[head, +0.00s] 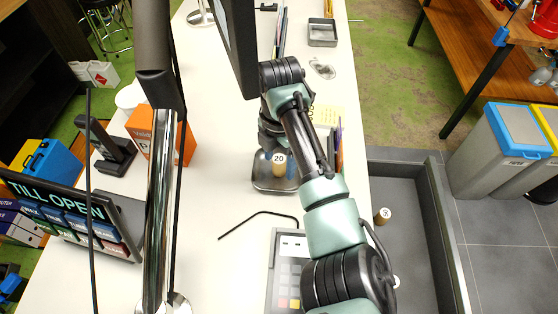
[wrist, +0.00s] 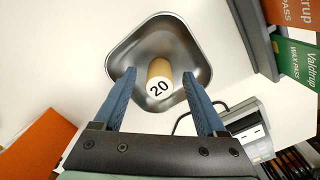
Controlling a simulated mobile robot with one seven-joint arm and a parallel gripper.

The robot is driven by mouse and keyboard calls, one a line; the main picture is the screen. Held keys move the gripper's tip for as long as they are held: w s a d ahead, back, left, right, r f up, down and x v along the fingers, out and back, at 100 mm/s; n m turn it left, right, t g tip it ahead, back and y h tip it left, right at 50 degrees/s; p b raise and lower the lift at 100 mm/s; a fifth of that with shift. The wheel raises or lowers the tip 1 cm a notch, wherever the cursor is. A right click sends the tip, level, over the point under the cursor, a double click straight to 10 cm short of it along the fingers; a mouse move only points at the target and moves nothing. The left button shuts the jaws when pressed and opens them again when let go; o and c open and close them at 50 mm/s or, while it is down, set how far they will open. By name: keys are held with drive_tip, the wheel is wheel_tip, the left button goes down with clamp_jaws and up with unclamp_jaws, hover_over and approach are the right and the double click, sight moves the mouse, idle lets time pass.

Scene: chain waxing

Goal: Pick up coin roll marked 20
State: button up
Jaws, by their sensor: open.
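The coin roll marked 20 (head: 279,161) is a tan cylinder with a white end label, in a small metal tray (head: 262,184) on the white counter. In the wrist view the coin roll (wrist: 159,81) lies inside the metal tray (wrist: 128,48), its number facing the camera. My gripper (wrist: 160,85) is open, with one blue finger on each side of the roll. Gaps show between the fingers and the roll, and I cannot tell how far above it they are. In the head view the arm hides part of the tray.
A keypad terminal (head: 287,270) stands on the counter near my arm. An orange box (head: 160,137) and a till screen (head: 75,220) stand to the left. A chrome pole (head: 160,210) rises in front. Another tan roll (head: 382,216) lies right, on the grey lower surface.

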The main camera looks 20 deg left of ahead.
clamp_jaws()
idle(0.3)
drive_tip(key=shift+r, duration=0.1)
